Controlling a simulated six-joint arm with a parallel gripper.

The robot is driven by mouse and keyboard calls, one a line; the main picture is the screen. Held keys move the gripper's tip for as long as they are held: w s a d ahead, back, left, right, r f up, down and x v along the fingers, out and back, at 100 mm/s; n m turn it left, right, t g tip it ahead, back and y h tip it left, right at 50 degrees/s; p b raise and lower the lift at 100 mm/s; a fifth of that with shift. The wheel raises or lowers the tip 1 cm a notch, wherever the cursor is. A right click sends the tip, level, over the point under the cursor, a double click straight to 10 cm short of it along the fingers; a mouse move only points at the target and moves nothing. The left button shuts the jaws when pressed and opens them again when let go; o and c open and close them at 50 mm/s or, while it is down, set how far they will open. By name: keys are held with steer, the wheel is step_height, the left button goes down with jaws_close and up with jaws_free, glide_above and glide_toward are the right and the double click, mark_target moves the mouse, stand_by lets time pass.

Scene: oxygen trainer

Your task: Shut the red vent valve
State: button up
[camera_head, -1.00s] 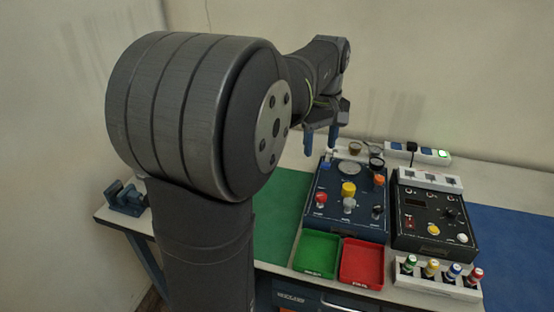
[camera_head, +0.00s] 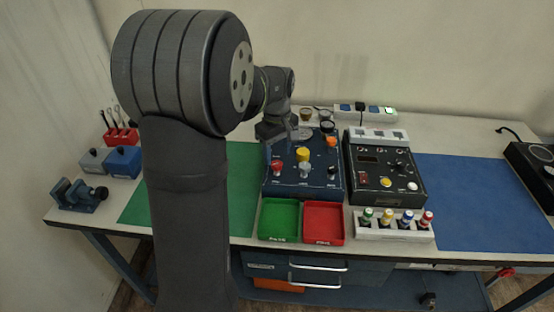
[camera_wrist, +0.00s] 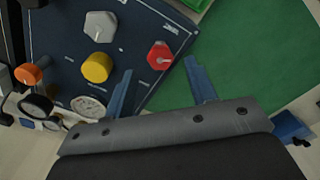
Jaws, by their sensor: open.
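The red vent valve knob (camera_head: 277,167) sits at the left of the dark blue panel (camera_head: 290,190). In the wrist view the red knob (camera_wrist: 160,56) has a pale pointer line on its top. My gripper (camera_wrist: 158,66) is open, with its two blue fingers apart and nothing between them but the view of the panel and mat. The knob appears just beyond and between the fingertips; I cannot tell the height gap. In the head view the fingers are hard to make out against the panel.
A yellow knob (camera_wrist: 96,67) and a grey knob (camera_wrist: 100,26) stand beside the red one. An orange knob (camera_head: 331,142) is farther back. A green tray (camera_head: 279,238) and a red tray (camera_head: 323,241) lie in front. The green mat (camera_wrist: 255,60) is clear.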

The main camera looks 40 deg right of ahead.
mark_target(277, 163)
steer(key=shift+f, duration=1.75)
steer(key=c, duration=1)
